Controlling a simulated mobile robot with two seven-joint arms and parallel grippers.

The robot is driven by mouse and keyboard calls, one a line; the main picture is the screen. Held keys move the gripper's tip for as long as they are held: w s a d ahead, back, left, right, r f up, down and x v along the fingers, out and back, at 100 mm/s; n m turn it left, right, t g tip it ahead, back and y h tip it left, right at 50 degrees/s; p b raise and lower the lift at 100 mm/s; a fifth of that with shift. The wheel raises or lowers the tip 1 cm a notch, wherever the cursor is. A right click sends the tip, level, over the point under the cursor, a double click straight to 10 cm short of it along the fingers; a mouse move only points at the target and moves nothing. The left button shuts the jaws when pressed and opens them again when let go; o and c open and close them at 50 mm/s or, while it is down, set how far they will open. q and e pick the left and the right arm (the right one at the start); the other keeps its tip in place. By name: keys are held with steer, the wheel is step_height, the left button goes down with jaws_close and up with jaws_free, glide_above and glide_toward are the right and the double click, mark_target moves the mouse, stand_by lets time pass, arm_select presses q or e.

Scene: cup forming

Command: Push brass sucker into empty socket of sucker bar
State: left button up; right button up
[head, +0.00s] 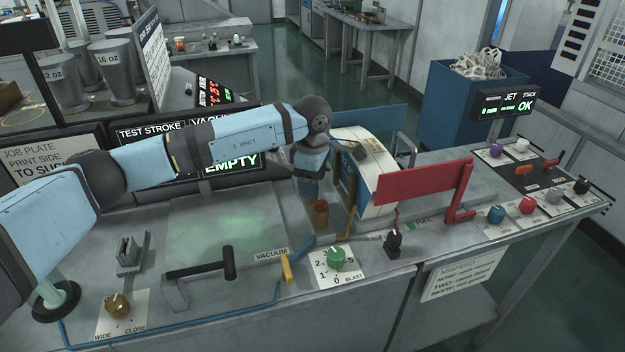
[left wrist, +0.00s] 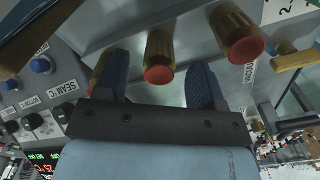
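My left gripper (head: 313,197) points down beside the white machine, close to a brass piece with a red end (head: 320,212). In the left wrist view, the two blue fingers of the left gripper (left wrist: 160,88) are apart. A brass sucker with a red cup (left wrist: 158,58) appears between them, with a gap on each side. Another brass sucker (left wrist: 236,36) is to the upper right, outside the fingers. A third brass part is partly hidden by the left finger. I cannot make out the empty socket or clearly identify the sucker bar. My right gripper is not in view.
The white machine (head: 378,200) and a red guard (head: 425,182) stand right of the gripper. An EMPTY display (head: 232,168) is behind the arm.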

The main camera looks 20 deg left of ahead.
arm_select(q)
steer(key=shift+s+f, duration=0.1)
steer(key=shift+f, duration=0.1)
step_height(320, 180, up, 14)
steer(key=b, duration=0.1)
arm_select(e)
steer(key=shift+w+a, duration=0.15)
arm_select(q)
steer(key=shift+r, duration=0.1)
stand_by(0.4)
